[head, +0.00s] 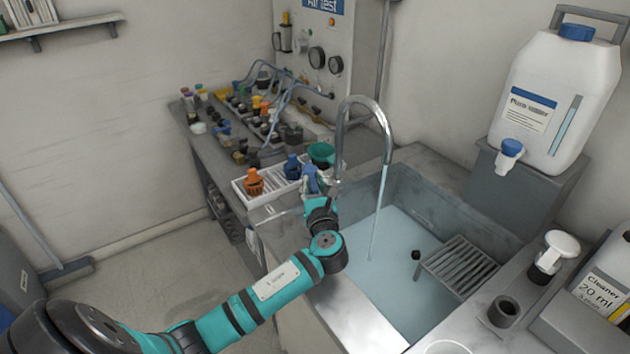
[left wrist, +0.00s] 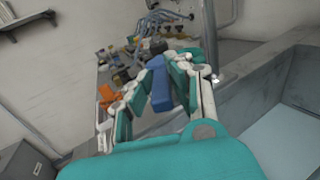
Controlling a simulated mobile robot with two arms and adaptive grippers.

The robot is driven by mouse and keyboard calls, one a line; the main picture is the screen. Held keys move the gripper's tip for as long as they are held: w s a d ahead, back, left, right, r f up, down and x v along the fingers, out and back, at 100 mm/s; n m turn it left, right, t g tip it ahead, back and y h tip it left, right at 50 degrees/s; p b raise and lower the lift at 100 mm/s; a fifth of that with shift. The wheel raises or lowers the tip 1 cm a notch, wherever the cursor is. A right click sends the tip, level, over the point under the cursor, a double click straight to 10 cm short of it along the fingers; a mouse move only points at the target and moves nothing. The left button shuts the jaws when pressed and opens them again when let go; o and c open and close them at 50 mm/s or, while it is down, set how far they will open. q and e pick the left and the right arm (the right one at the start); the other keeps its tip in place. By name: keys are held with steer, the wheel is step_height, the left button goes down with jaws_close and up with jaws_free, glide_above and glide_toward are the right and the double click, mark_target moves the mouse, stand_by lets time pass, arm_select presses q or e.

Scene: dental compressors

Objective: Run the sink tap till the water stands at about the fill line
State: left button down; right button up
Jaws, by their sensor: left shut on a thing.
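The curved metal tap (head: 358,102) stands at the sink's back left. A stream of water (head: 378,215) falls from its spout into the sink (head: 335,290). Pale blue water (head: 395,270) covers the basin floor; I cannot make out a fill line. My left gripper (head: 314,178) is at the sink's left rim beside the tap's base. In the left wrist view its fingers (left wrist: 163,88) are closed around a blue lever-like piece (left wrist: 160,82), which looks like the tap's handle. The fingers partly hide it. My right gripper is in neither view.
A drain rack (head: 460,267) and a small black piece (head: 416,255) are at the basin's right. A white jug (head: 555,95) stands on a ledge behind.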

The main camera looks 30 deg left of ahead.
arm_select(q)
steer(key=m+t+h+p, duration=0.1)
steer(key=a+m+t+h+p, duration=0.1)
steer(key=s+m+h+p, duration=0.1)
steer(key=h, duration=0.1)
steer(key=shift+a+r+t, duration=0.15)
steer(key=shift+a+t, duration=0.2)
steer(key=shift+t, duration=0.05)
steer(key=shift+s+a+m+t+h, duration=0.15)
steer(key=shift+m+t+h, duration=0.1)
steer(key=shift+m+h, duration=0.35)
steer(key=shift+a+m+t+h, duration=0.1)
steer(key=shift+m+t+h, duration=0.25)
steer(key=shift+h, duration=0.45)
steer(key=c, duration=1.2)
jaws_free()
steer(key=shift+c, duration=0.2)
steer(key=v, duration=1.2)
steer(key=shift+d, duration=0.1)
